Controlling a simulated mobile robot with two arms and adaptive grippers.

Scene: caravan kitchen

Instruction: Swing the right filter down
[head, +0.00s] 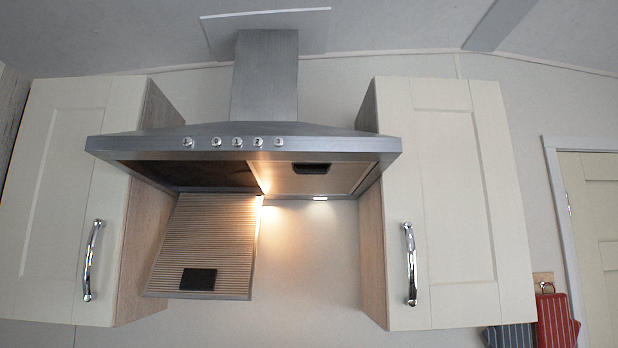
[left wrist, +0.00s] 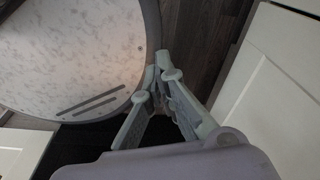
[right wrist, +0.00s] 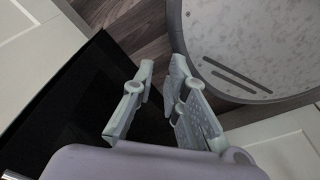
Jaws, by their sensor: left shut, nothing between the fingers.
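The range hood (head: 210,142) hangs between two wall cabinets. Its right filter (head: 340,180) is up, lying flat in the hood's underside, with a dark latch (head: 312,168) near its front edge. The left filter (head: 212,240) hangs down, tilted, with a dark latch at its lower edge. Neither gripper shows in the head view. My left gripper (left wrist: 157,72) is shut and empty in the left wrist view, with its tips together. My right gripper (right wrist: 163,63) is open and empty in the right wrist view, with a gap between its tips. Both are away from the filters.
A left cabinet (head: 65,190) and a right cabinet (head: 455,190) flank the hood. Mitts (head: 555,318) hang at the lower right. A dark surface (right wrist: 80,110) and white cabinet fronts lie below the right gripper. The space under the right filter is clear.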

